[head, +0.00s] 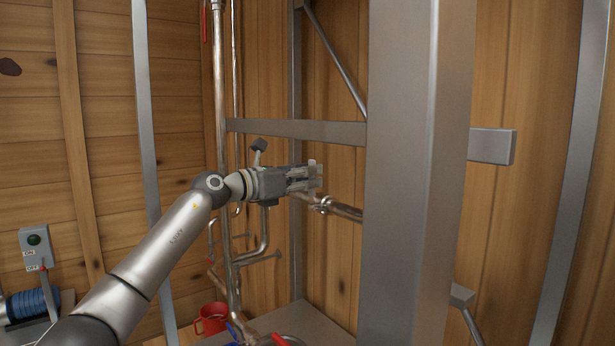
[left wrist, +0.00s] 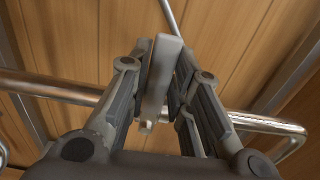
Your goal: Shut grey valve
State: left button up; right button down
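The grey valve's handle is a flat light grey lever (left wrist: 163,70), seen in the left wrist view between the two finger pads of my left gripper (left wrist: 164,62). Both pads appear close against its sides, and the lever is slightly tilted. In the head view my left gripper (head: 312,176) reaches right, with its fingers around the pale lever at the end of a metal pipe (head: 345,211). The fingers hide part of the lever and the valve body there. My right gripper is not in view.
A thick grey post (head: 412,180) stands just right of the valve, with a horizontal beam (head: 300,131) above the gripper. Vertical pipes (head: 220,100) run behind my left arm. A red mug (head: 211,318) is below. A switch box (head: 34,241) is at left.

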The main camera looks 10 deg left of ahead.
pick_arm(q)
jog(key=o, duration=0.4)
jog(key=shift+w, duration=0.1)
jog(key=shift+a, duration=0.15)
jog(key=v, duration=1.2)
